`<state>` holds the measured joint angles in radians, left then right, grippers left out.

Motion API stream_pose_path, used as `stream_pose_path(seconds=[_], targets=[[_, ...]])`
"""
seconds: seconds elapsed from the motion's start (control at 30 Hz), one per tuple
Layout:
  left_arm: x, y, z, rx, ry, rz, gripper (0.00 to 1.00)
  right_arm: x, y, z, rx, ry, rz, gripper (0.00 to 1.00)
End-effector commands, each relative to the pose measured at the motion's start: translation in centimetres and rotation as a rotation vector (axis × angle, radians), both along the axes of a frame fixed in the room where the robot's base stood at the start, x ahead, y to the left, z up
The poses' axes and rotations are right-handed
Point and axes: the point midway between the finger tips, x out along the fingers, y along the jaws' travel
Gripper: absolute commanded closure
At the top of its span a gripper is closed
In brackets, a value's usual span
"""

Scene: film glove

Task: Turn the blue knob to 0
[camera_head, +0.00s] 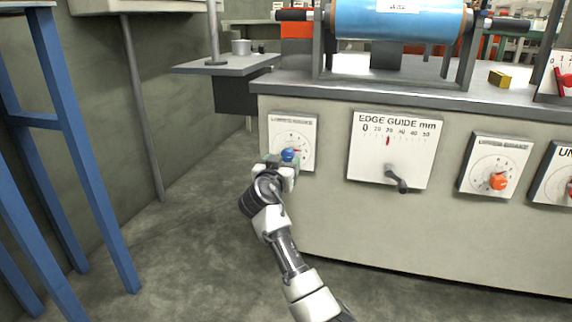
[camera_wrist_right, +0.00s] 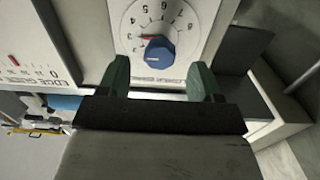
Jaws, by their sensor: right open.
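The blue knob (camera_head: 288,154) sits on a white dial plate (camera_head: 304,126) at the left end of the machine's front. It also shows in the right wrist view (camera_wrist_right: 158,49), where the numbered dial (camera_wrist_right: 164,17) appears upside down. A red mark lies at the knob's edge, towards the dial's numbers; the exact number it points at is too small to tell. My right gripper (camera_head: 282,164) is in front of the knob. In the right wrist view its two green fingers (camera_wrist_right: 160,80) are spread, one towards each side of the knob, with nothing gripped. My left gripper is out of view.
Right of the dial is an edge guide panel (camera_head: 398,140) with a dark crank (camera_head: 397,180). Further right is another dial with an orange knob (camera_head: 498,181). A blue roller (camera_head: 398,20) is on top of the machine. Blue posts (camera_head: 85,150) stand at left; the floor between is clear.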

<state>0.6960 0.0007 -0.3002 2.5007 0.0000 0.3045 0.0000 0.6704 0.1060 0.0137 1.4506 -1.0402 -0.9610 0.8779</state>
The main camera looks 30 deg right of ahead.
Motion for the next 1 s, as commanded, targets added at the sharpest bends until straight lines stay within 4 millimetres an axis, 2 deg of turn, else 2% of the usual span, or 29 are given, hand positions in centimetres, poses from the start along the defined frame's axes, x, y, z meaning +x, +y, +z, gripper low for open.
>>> stream_pose_path(seconds=[0.03,0.3,0.67,0.9,1.0], targets=[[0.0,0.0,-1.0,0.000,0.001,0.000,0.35,0.7,-0.8,-0.4,-0.002,-0.001,-0.002,0.35],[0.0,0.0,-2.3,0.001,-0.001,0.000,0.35,2.8,-3.3,-0.2,0.001,-0.001,0.000,0.35],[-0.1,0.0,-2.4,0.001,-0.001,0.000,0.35,3.1,-3.6,-0.1,0.001,0.001,0.001,0.35],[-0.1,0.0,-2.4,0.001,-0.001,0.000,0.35,3.1,-3.6,-0.1,0.001,0.001,0.001,0.72],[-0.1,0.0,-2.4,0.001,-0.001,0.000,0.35,3.1,-3.6,-0.1,0.001,0.001,0.001,0.84]])
